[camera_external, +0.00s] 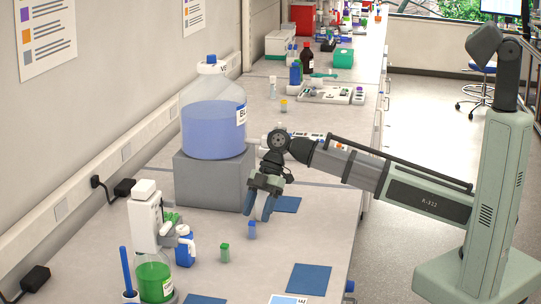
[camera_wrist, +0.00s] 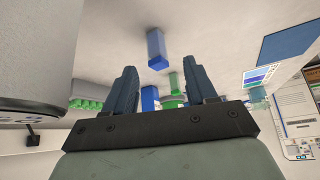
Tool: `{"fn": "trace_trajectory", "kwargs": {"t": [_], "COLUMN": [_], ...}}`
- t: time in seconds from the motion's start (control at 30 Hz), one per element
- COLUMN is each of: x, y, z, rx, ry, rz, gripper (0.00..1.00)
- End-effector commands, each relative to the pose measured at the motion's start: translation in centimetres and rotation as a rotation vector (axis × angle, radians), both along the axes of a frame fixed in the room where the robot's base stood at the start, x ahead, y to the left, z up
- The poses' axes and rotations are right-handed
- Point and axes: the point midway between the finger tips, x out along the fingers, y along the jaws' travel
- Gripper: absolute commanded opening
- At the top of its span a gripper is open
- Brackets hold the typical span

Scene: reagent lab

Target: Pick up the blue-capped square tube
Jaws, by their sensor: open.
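The blue-capped square tube (camera_external: 252,229) stands on the bench just below and in front of my gripper (camera_external: 259,213) in the external view. In the wrist view the blue tube (camera_wrist: 157,48) shows beyond the fingertips, roughly midway between the two fingers of my gripper (camera_wrist: 160,68). The fingers are apart with nothing between them. The tube's far lower side is hard to make out. A similar green square tube (camera_external: 225,252) stands nearer the camera and to the left. It also shows in the wrist view (camera_wrist: 173,80), farther away between the fingers.
A large bottle of blue liquid (camera_external: 213,130) stands on a grey block (camera_external: 214,182) behind left of my gripper. A bottle of green liquid (camera_external: 154,276) and a blue bottle (camera_external: 185,247) stand front left. Blue mats (camera_external: 308,278) lie flat; bench around the tube is clear.

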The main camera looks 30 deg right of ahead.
Motion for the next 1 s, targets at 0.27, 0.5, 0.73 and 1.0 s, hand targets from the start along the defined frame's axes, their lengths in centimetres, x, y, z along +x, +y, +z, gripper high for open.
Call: {"fn": "trace_trajectory", "kwargs": {"t": [0.27, 0.5, 0.73, 1.0], "x": [-0.2, -0.7, -1.2, -1.1], "y": [0.6, 2.2, 3.3, 3.3], "z": [-1.0, -3.0, -4.8, -4.9], "rx": [0.000, 0.000, 0.000, 0.001], "ry": [0.000, 0.001, -0.001, -0.002], "rz": [0.000, 0.001, -0.001, -0.001], "gripper": [0.56, 0.56, 0.56, 0.52]}}
